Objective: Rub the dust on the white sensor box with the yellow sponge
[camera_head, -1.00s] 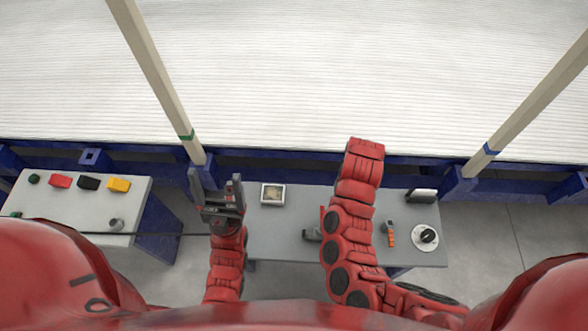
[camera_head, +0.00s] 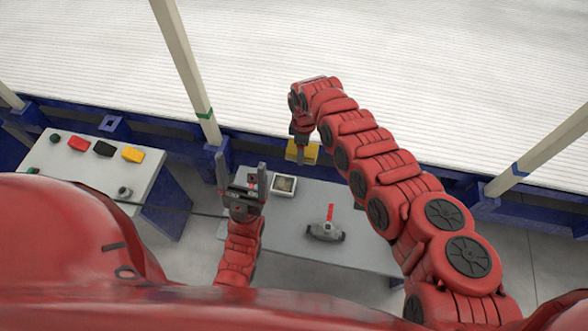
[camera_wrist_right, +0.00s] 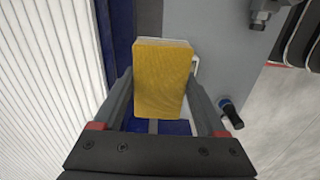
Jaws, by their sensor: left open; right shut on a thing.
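The white sensor box (camera_head: 275,193) lies on the grey table, with a brownish dusty patch on its dark top face. My right gripper (camera_head: 300,150) is shut on the yellow sponge (camera_head: 311,152) and holds it just beyond the box, toward the table's far edge. In the right wrist view the sponge (camera_wrist_right: 163,80) sits between both fingers, and a small white edge, likely the box, shows beside it; the sponge hides what lies behind it. My left gripper (camera_head: 242,178) is open and empty, pointing up just left of the box.
A grey valve with a red handle (camera_head: 325,232) lies on the grey table (camera_head: 290,235) right of the box. A second table (camera_head: 75,165) at left carries red, black and yellow blocks. A beige post (camera_head: 185,70) and blue rail stand behind.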

